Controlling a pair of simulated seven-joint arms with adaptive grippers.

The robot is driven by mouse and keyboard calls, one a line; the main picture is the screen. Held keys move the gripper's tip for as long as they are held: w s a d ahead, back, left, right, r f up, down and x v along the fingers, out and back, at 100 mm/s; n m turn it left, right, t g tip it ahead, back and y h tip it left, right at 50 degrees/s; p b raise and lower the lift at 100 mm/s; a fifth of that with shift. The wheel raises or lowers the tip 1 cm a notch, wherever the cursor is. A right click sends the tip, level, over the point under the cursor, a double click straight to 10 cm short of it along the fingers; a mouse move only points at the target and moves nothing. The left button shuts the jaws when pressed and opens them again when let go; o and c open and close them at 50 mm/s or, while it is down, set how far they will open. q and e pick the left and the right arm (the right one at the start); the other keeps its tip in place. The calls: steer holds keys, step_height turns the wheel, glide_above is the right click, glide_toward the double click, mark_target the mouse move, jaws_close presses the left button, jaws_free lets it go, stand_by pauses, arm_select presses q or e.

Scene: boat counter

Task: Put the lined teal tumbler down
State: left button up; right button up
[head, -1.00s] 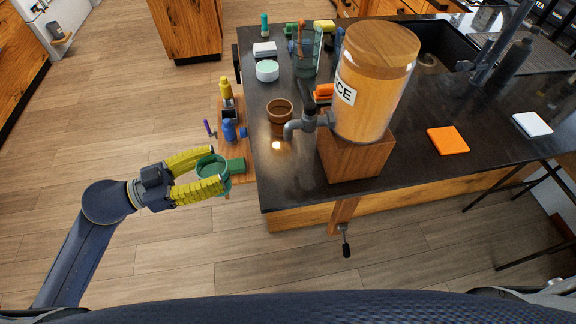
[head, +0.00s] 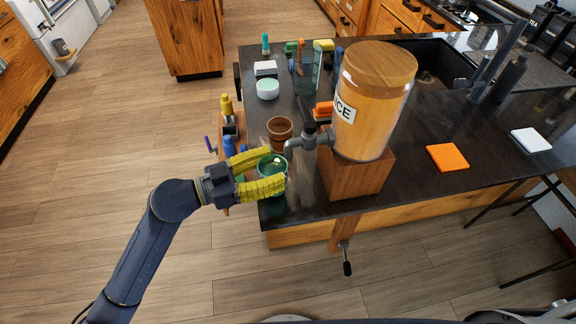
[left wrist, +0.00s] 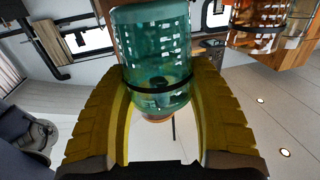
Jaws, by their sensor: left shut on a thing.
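The teal tumbler (head: 271,168) is translucent and sits between the yellow fingers of my left gripper (head: 275,171). The gripper is shut on it, over the near left corner of the dark counter (head: 300,206), close to the dispenser's tap (head: 302,145). In the left wrist view the tumbler (left wrist: 155,60) fills the middle, with a dark band around it and a finger on each side. I cannot tell whether its base touches the counter. My right gripper is not in view.
The big dispenser jar (head: 372,105) stands on a wooden block (head: 355,175) right of the tumbler. A brown cup (head: 280,131) stands just behind. An orange square (head: 447,158) and a white square (head: 531,140) lie farther right, with bare counter around them.

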mark_target(284, 164)
arm_select(q)
steer(key=shift+w+d+r, duration=0.1)
steer(key=shift+w+d, duration=0.05)
steer(key=shift+d, duration=0.35)
steer(key=shift+x, duration=1.1)
steer(key=shift+w+d+f, duration=0.1)
steer(key=shift+d+f, duration=0.2)
steer(key=shift+f, duration=0.45)
steer(key=shift+f, duration=0.15)
steer(key=o, duration=1.3)
steer(key=shift+o, duration=0.2)
